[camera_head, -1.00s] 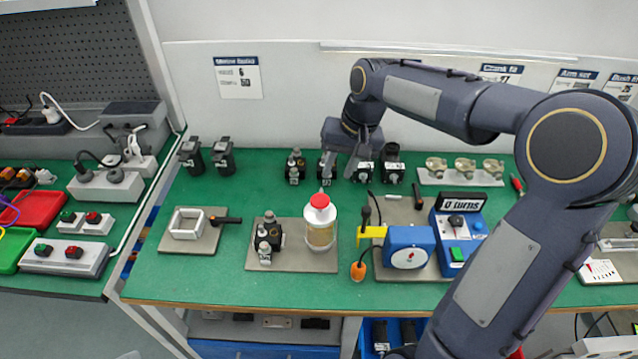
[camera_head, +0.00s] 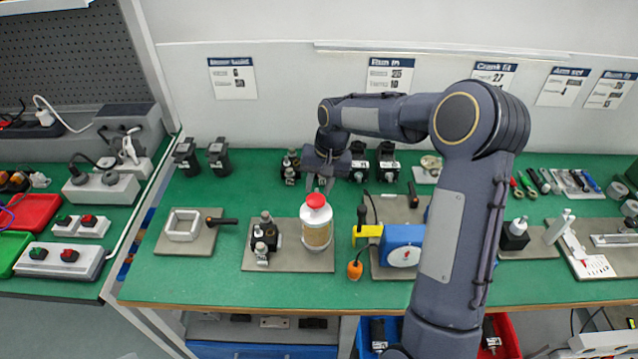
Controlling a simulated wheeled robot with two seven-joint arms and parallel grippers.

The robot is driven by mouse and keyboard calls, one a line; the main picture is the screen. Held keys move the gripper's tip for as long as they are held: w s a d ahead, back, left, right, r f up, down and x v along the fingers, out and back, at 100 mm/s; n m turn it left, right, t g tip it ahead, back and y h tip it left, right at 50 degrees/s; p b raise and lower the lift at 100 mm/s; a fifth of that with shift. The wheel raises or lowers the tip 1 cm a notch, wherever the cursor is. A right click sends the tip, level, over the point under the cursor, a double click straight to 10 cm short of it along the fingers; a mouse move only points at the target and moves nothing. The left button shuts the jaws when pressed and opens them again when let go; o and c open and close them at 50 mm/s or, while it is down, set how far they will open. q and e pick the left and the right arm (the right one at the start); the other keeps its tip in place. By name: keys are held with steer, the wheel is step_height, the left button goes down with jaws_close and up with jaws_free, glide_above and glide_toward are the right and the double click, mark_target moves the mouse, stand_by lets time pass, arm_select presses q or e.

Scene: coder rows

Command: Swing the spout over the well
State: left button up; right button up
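My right gripper (camera_head: 319,184) hangs just behind and above the red cap (camera_head: 315,201) of a white bottle with a tan label (camera_head: 317,230). Its two fingers look parted, with nothing seen between them. The bottle stands upright on a grey plate (camera_head: 290,260), beside a small black fixture (camera_head: 265,238) with pale round tops. I cannot clearly make out the spout or the well; they may be small parts of this fixture or hidden by the bottle. My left gripper is out of view.
A blue box (camera_head: 401,240) with a yellow arm (camera_head: 367,231) stands right of the bottle, partly hidden by my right arm. Black fixtures line the back. Green bench (camera_head: 250,290) is clear in front.

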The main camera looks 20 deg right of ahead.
jaws_close()
